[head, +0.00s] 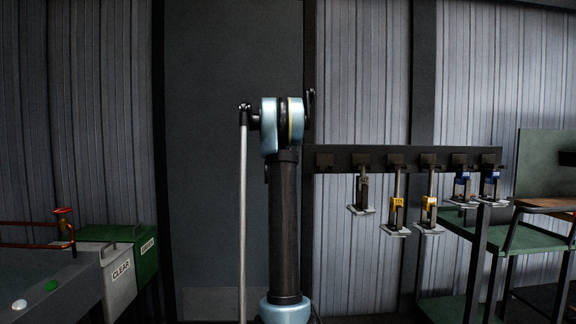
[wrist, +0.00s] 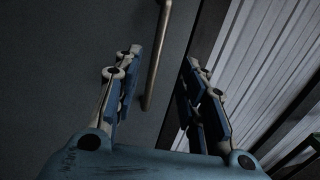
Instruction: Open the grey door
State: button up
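The grey door (head: 205,150) is a tall flat panel left of centre in the head view. It looks shut in its frame. The door also fills the left of the wrist view (wrist: 60,60). A pale metal bar handle (wrist: 156,55) stands on it near its right edge in the wrist view, with its lower end bent. My gripper (wrist: 160,62) is open, with blue-padded fingers on either side of the handle in the picture. Nothing shows between the pads in contact. How far the handle lies beyond the fingertips I cannot tell. In the head view my arm hides the handle.
A dark rail (head: 340,159) with several hanging clamps is right of the door. A green bench (head: 515,239) stands at far right. A white bin marked CLEAR (head: 120,275) and a green bin (head: 145,255) stand at lower left, beside a grey control panel (head: 45,290).

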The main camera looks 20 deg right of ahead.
jog(key=x, duration=1.7)
jog(key=shift+w+d, duration=0.2)
jog(key=shift+w, duration=0.15)
jog(key=shift+c, duration=0.3)
grip_shut()
